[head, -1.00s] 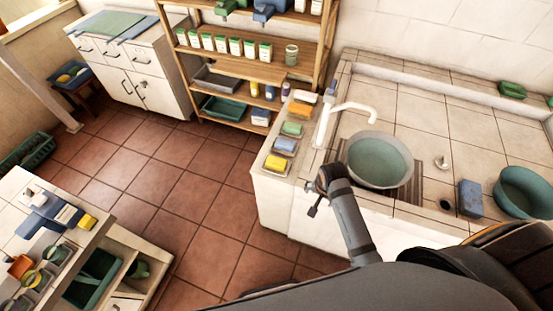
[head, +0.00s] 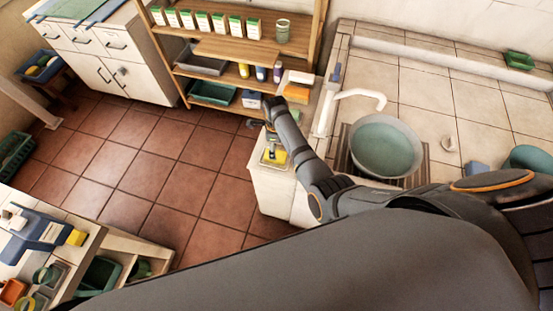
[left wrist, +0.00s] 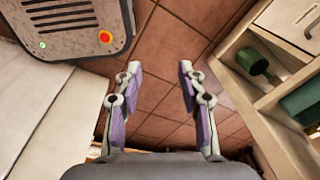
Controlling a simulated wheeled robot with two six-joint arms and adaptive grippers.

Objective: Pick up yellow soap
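The yellow soap (head: 275,157) lies in a tray at the front left end of the washbasin counter (head: 272,186) in the head view. My right arm reaches over the counter from the lower right, and its small gripper (head: 270,146) is right above or at the soap. The gripper partly covers the soap; whether its fingers are apart or touch the soap is too small to tell. The arm hides the other soaps behind. My left gripper (left wrist: 158,78) is open and empty over the tiled floor in the left wrist view; it is out of the head view.
A grey basin (head: 384,146) and a white tap (head: 360,97) stand right of my right arm. A wooden shelf (head: 236,52) is behind. Open floor (head: 150,150) lies between.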

